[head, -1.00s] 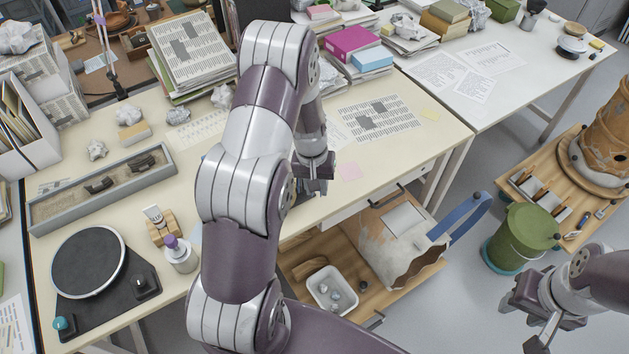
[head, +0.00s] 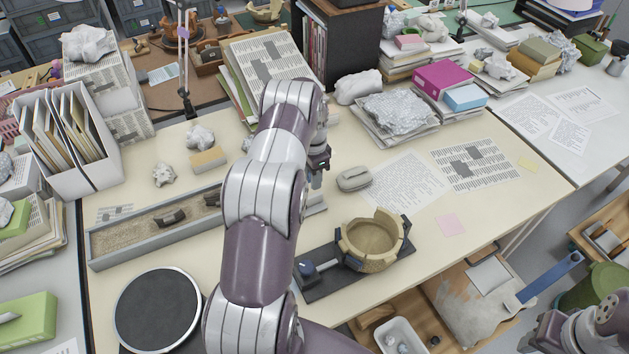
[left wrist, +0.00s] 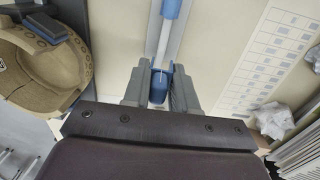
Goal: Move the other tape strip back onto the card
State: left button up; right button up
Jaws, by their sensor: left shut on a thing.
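My left gripper (left wrist: 156,90) is shut on a small blue piece (left wrist: 159,84), which looks like a tape strip, above the table. A narrow grey-blue strip (left wrist: 154,35), perhaps the card, lies below and beyond the fingers. Another blue piece (left wrist: 171,8) and a white bar show over it at the top edge. In the head view part of this grey-blue strip (head: 316,206) shows right of my left arm, and the fingertips are mostly hidden. A tan bowl (head: 372,238) with a broken rim stands on a dark base. My right gripper (head: 545,335) is partly cut off at lower right.
A grey sand tray (head: 150,228) and a black turntable (head: 157,308) are at left. A grey mouse-like object (head: 354,179) and printed sheets (head: 408,183) lie behind the bowl. Some bare table is around the pink note (head: 450,225).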

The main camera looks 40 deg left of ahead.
aim_at(314, 195)
pick_arm(q)
jog(key=shift+d+f, duration=0.15)
jog(key=shift+d, duration=0.2)
jog(key=f+b, duration=0.2)
jog(key=f, duration=0.1)
jog(key=shift+a, duration=0.2)
jog(key=shift+d+f+b, duration=0.1)
jog(key=shift+f+b, duration=0.4)
jog(key=shift+f, duration=0.05)
pick_arm(e)
jog(key=f, duration=0.3)
jog(key=shift+d, duration=0.2)
pick_arm(q)
jog(key=shift+r, duration=0.15)
pick_arm(e)
jog(key=shift+r, duration=0.1)
pick_arm(q)
jog(key=shift+f, duration=0.35)
pick_arm(e)
jog(key=shift+f, duration=0.35)
pick_arm(q)
jog(key=shift+f+b, duration=0.35)
jog(key=shift+b, duration=0.1)
pick_arm(e)
jog(key=shift+f, duration=0.25)
pick_arm(q)
jog(key=shift+f, duration=0.15)
jog(key=shift+c, duration=0.5)
pick_arm(e)
jog(key=shift+f, duration=0.1)
